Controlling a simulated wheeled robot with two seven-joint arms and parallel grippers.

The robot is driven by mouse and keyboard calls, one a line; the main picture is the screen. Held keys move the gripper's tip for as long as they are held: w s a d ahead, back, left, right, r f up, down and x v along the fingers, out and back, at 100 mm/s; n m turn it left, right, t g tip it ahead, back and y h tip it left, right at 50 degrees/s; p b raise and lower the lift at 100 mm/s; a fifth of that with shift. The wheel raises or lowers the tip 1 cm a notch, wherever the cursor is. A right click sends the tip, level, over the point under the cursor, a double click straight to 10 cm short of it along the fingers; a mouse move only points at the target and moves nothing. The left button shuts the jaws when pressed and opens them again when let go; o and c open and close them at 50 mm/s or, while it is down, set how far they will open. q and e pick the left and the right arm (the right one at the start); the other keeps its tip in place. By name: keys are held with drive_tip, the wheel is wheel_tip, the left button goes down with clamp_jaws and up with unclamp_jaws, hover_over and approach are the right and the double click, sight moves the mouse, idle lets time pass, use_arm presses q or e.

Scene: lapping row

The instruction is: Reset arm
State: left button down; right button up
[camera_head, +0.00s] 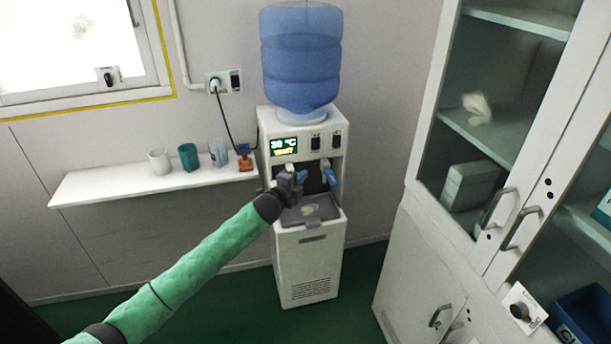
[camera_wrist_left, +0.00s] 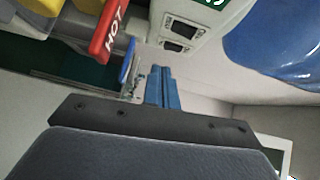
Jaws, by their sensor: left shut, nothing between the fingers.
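My left arm, in a green sleeve, reaches in from the lower left in the head view. Its gripper (camera_head: 291,183) is in front of the water dispenser (camera_head: 311,262), near the tap area above the drip tray. In the left wrist view the fingers (camera_wrist_left: 163,88) are shut with nothing between them. A red lever marked HOT (camera_wrist_left: 113,32) and a blue lever (camera_wrist_left: 128,60) show close to the fingers there. The blue lever also shows in the head view (camera_head: 332,177), just right of the gripper. My right gripper is not in view.
A blue water bottle (camera_head: 301,58) tops the dispenser. A white wall shelf (camera_head: 110,184) at left holds several cups, including a teal cup (camera_head: 188,157). A glass-door cabinet (camera_head: 408,235) stands close at right. The green floor (camera_head: 240,300) before the dispenser is clear.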

use_arm(q)
drive_tip(key=shift+s+r, duration=0.15)
drive_tip(key=shift+s, duration=0.1)
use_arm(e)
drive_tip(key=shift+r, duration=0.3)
